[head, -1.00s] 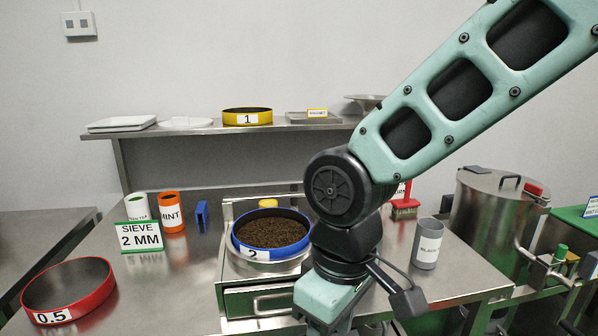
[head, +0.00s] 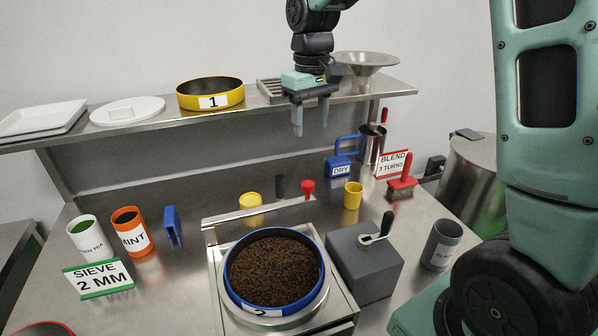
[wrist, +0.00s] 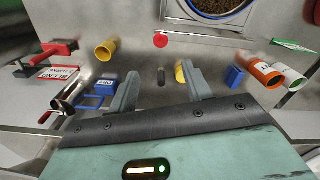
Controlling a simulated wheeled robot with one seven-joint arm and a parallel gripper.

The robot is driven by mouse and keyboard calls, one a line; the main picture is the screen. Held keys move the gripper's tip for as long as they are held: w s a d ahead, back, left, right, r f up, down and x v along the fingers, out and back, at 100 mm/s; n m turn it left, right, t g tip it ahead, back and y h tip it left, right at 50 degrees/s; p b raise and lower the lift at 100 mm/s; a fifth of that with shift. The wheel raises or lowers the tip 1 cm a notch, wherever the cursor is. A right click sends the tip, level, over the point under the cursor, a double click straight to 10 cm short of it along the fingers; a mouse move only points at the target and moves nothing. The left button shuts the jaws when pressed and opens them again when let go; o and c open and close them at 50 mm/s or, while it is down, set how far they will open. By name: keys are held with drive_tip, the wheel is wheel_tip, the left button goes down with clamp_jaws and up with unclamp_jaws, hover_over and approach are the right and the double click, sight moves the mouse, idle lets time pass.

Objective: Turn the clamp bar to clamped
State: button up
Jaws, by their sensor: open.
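A blue-rimmed sieve marked 2 (head: 233,292), full of dark tea, sits on a metal machine (head: 222,263). A metal strip (head: 225,217) stands along the machine's back edge. Behind it is a small upright black handle (head: 281,187), which may be the clamp bar's; I cannot tell its setting. A red knob (head: 307,187) is to its right. My gripper (head: 310,128) hangs above and behind the machine, fingers down, open and empty. In the wrist view the black handle (wrist: 162,76) shows between the fingers, apart from them.
A grey box with a crank (head: 366,260) stands right of the sieve. A shelf (head: 150,123) runs along the wall behind.

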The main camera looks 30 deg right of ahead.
sight(309, 182)
wheel_tip(309, 182, down, 17)
drive_tip(key=p, duration=0.3)
drive_tip(key=shift+s+f, duration=0.1)
clamp_jaws()
